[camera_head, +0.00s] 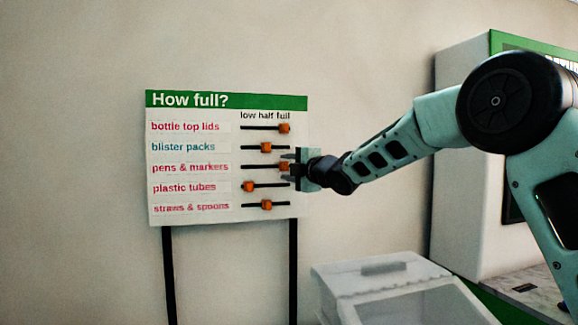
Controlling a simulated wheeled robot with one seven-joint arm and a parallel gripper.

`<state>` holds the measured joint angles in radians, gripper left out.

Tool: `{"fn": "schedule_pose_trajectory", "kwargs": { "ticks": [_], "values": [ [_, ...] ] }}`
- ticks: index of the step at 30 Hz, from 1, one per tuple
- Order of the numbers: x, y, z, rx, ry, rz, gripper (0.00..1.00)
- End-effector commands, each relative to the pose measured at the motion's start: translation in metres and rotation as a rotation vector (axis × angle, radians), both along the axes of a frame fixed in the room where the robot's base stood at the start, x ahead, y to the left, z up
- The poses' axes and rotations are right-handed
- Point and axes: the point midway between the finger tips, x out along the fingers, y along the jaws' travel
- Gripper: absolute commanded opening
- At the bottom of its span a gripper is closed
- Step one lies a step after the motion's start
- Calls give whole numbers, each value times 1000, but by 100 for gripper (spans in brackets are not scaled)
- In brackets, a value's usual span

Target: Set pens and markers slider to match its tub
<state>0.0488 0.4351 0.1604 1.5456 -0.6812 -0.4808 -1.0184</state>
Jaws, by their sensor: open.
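The "How full?" board (190,216) stands on two black legs, with labelled rows and a low, half, full scale. The pens & markers slider (284,167) is an orange knob near the right, full end of its track. My gripper (288,168) is open at that row, its fingers reaching left over the right end of the track, close to the knob. I cannot tell whether the fingers touch the knob. No tub of pens and markers can be made out.
The bottle top lids knob (285,128) is at full. The blister packs knob (266,147) and straws & spoons knob (266,205) are near half. The plastic tubes knob (249,187) is at low. A lidded translucent bin (385,283) stands lower right, beside a white cabinet (465,150).

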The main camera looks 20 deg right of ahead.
Motion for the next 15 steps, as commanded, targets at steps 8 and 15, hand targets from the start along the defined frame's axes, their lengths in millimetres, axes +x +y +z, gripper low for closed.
{"fn": "schedule_pose_trajectory", "kwargs": {
  "ticks": [8, 15],
  "values": [
    [1, 0, 0, 0, 0, 0, 36],
    [0, 0, 0, 0, 1, 0, 0]
  ]
}}
